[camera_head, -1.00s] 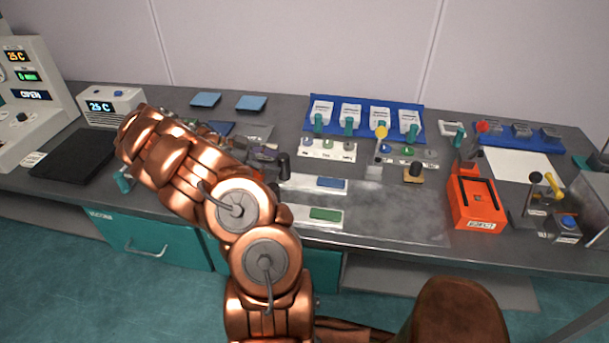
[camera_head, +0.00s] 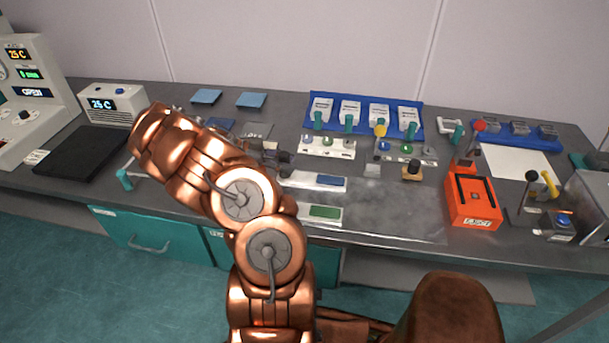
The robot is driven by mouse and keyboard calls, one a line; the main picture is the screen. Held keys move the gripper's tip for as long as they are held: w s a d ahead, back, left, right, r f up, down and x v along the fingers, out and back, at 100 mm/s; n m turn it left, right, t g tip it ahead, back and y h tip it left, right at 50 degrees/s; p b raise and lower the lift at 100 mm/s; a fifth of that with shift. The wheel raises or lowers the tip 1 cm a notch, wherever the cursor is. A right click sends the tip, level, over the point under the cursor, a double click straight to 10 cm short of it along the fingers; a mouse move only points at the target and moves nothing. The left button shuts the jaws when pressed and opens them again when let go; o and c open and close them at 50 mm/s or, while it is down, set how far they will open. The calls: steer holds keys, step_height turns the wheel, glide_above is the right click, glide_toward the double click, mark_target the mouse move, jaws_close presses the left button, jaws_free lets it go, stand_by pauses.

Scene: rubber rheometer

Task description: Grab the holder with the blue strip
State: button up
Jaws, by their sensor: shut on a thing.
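The holder with the blue strip (camera_head: 303,181) is a flat white piece with a blue patch near its right end. It lies on or just over the grey bench, right of my gripper. My gripper (camera_head: 284,166) is partly hidden behind my own copper arm. Its dark finger end is at the holder's left end and it is shut on it. The exact contact is too small to see. A similar white holder with a green strip (camera_head: 325,212) lies nearer the bench's front edge.
A white rack with small coloured knobs (camera_head: 328,147) stands behind the holder. A blue tray (camera_head: 420,120) with white units is at the back. An orange device (camera_head: 472,203) stands to the right. A black plate (camera_head: 80,152) lies at left.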

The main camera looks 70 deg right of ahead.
jaws_close()
steer(key=shift+r, duration=0.1)
